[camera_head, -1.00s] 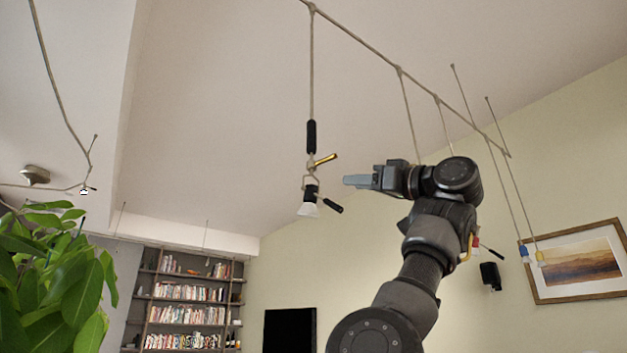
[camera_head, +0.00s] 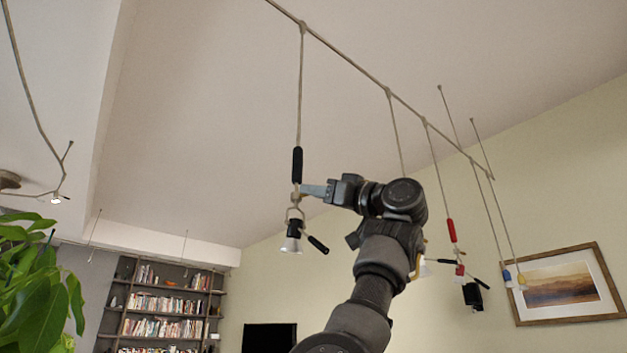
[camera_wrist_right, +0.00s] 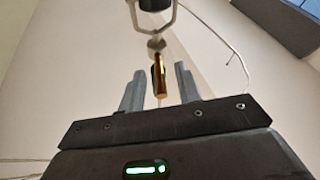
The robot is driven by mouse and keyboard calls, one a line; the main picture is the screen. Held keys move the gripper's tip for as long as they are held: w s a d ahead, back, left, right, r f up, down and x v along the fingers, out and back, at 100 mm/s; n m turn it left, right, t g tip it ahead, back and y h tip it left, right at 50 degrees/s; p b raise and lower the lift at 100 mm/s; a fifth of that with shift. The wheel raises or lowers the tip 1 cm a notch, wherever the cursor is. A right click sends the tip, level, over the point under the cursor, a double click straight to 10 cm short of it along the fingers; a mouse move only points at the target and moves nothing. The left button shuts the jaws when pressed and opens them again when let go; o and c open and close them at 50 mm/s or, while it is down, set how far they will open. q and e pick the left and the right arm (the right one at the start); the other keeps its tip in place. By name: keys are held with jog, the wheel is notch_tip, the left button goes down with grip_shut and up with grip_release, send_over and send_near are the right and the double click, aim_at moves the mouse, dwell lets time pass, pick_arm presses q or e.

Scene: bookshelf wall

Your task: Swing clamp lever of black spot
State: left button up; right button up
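The black spot (camera_head: 294,229) hangs from the ceiling rail on a rod with a black sleeve (camera_head: 297,163). It has a pale flared lamp end and a black handle (camera_head: 318,245) angled down right. My right gripper (camera_head: 304,190) reaches in from the right, its fingertips at the joint between sleeve and spot. In the right wrist view its fingers (camera_wrist_right: 160,80) are open, one on each side of the brass clamp lever (camera_wrist_right: 160,77). I cannot tell whether they touch it. In the head view the lever is hidden at the gripper. My left gripper is out of view.
A red-sleeved spot (camera_head: 451,231) and blue and yellow pendants (camera_head: 508,278) hang to the right, beyond my right arm. The rail (camera_head: 349,58) runs overhead. A plant (camera_head: 35,290) stands lower left; a bookshelf (camera_head: 165,302) is behind. Air left of the black spot is clear.

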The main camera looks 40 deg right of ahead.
jog(key=shift+w+a+r, duration=0.2)
jog(key=shift+w, duration=0.35)
grip_shut()
